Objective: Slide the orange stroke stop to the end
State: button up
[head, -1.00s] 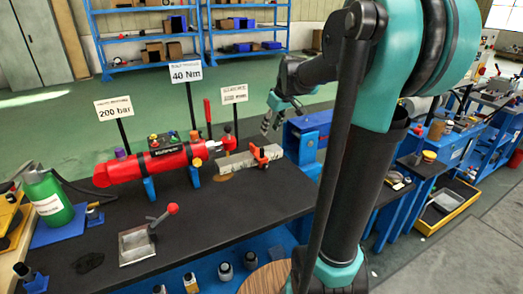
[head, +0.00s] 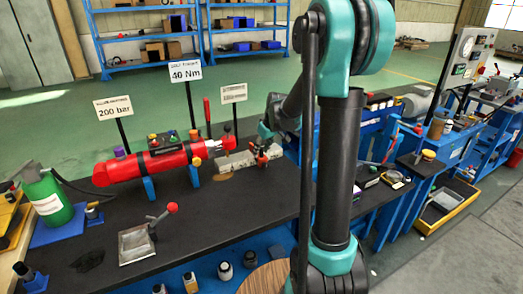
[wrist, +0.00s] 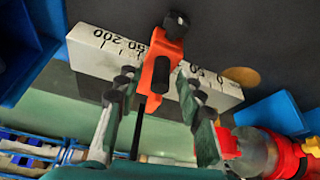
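The orange stroke stop (wrist: 162,72) sits across a pale scale beam (wrist: 88,50), near its middle, in the wrist view. It has a dark knob on top. The numbers 200 and 150 show left of the stop, and 50 and 0 to its right. My gripper (wrist: 157,82) is open with one finger on each side of the stop. A gap shows at the left finger; I cannot tell whether the right finger touches. In the head view my gripper (head: 265,148) is over the beam (head: 235,161) and partly hides the stop.
A red cylinder (head: 165,163) on blue supports adjoins the beam's left end; its rod end shows in the wrist view (wrist: 255,150). Signs on posts stand behind. A green bottle (head: 46,195) and a lever tray (head: 137,243) are on the black bench (head: 200,225). The bench's front middle is clear.

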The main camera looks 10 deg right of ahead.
grip_shut()
dwell(0.4)
jog(key=w+d, duration=0.1)
jog(key=d, duration=0.2)
jog(key=w+d, duration=0.1)
jog(key=d, duration=0.2)
jog(key=w+d, duration=0.1)
jog(key=d, duration=0.2)
grip_release()
